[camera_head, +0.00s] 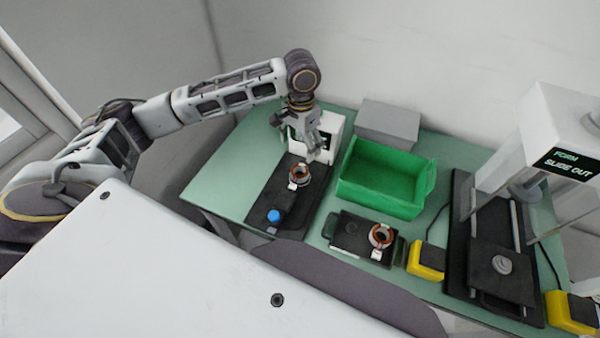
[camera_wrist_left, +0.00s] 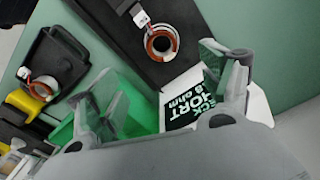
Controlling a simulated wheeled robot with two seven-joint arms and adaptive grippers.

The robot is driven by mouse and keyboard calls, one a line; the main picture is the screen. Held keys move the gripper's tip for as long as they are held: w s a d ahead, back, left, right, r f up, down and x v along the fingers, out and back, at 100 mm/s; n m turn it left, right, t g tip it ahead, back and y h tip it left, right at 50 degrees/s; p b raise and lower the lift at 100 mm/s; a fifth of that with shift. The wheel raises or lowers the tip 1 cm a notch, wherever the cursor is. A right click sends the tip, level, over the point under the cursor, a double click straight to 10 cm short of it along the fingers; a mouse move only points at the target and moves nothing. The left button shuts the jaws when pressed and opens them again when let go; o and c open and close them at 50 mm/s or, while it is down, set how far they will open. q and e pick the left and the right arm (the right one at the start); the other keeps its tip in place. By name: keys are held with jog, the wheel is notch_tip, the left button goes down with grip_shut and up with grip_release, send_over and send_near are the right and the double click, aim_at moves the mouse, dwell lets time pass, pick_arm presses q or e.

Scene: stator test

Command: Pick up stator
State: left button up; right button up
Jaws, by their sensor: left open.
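One stator (camera_head: 300,175), a ring with copper-coloured windings and a white tag, sits on a long black test fixture (camera_head: 262,190). It shows in the left wrist view (camera_wrist_left: 161,42) at the top middle. A second stator (camera_head: 381,236) sits on a small black tray (camera_head: 350,236) to the right; in the left wrist view (camera_wrist_left: 42,88) it is at the left. My left gripper (camera_head: 317,148) hangs above the far end of the fixture, just beyond the first stator. Its fingers are spread and empty (camera_wrist_left: 163,92). My right gripper is not seen.
A green bin (camera_head: 385,178) stands right of the fixture, with a grey box (camera_head: 388,122) behind it. A press (camera_head: 500,262) and yellow boxes (camera_head: 427,258) are at the right. The table's left side (camera_head: 225,180) is clear.

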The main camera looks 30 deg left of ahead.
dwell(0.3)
pick_arm(q)
send_over(297, 177)
jog(key=w, duration=0.3)
notch_tip(297, 177, down, 7)
jog(key=shift+s, duration=0.15)
jog(key=shift+f, duration=0.8)
jog(key=shift+a+f, duration=0.1)
